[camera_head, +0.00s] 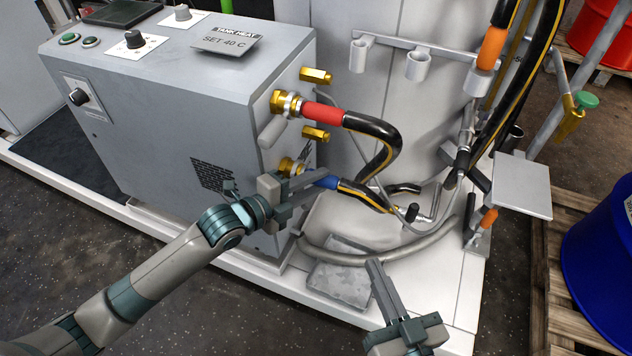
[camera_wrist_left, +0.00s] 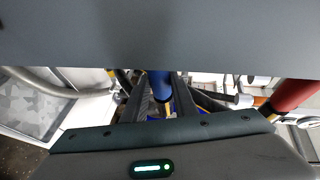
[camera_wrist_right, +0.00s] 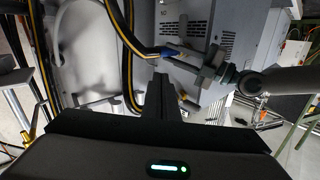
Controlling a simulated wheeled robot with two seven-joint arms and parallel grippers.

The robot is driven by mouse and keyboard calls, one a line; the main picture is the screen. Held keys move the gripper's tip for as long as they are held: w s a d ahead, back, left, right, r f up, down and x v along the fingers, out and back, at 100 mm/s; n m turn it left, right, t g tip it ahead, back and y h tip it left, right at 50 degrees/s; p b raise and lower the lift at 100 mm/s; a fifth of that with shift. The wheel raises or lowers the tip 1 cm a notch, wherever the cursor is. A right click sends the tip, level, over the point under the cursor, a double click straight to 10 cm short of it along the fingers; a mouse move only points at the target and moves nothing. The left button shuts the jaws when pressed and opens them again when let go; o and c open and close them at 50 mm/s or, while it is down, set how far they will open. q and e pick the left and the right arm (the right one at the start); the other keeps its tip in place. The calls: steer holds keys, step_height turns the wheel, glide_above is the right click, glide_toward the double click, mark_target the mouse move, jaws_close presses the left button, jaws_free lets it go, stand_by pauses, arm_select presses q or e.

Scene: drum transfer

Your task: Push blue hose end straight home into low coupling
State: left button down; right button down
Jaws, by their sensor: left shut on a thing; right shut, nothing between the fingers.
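The blue hose end (camera_head: 323,181) is at the low brass coupling (camera_head: 288,167) on the side of the grey heater unit (camera_head: 180,110). My left gripper (camera_head: 310,184) is shut on the blue hose end, which also shows between its fingers in the left wrist view (camera_wrist_left: 160,88). The fingers hide part of the joint, so I cannot tell how deep the end sits. The right wrist view shows the blue end (camera_wrist_right: 172,52) beside the unit. My right gripper (camera_head: 376,268) is shut and empty, low in front of the white base, apart from the hose.
A red hose end (camera_head: 323,113) sits on the upper coupling (camera_head: 284,102). Black hoses with yellow stripes loop to the right. A grey hose (camera_head: 385,252) and a metal plate (camera_head: 341,283) lie on the white base. A blue drum (camera_head: 605,255) stands on a pallet at right.

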arm_select(q)
steer(key=shift+w+a+r, duration=0.1)
steer(key=shift+a, duration=0.05)
steer(key=c, duration=1.5)
jaws_free()
steer(key=shift+o, duration=0.7)
steer(key=p+v, duration=0.2)
steer(key=v, duration=1.5)
steer(key=shift+s, duration=0.25)
arm_select(e)
step_height(320, 180, down, 6)
steer(key=s+d+g+h, duration=0.1)
steer(key=g, duration=0.2)
steer(key=shift+s+d+f+g, duration=0.15)
steer(key=shift+d+g, duration=0.2)
steer(key=shift+g, duration=0.05)
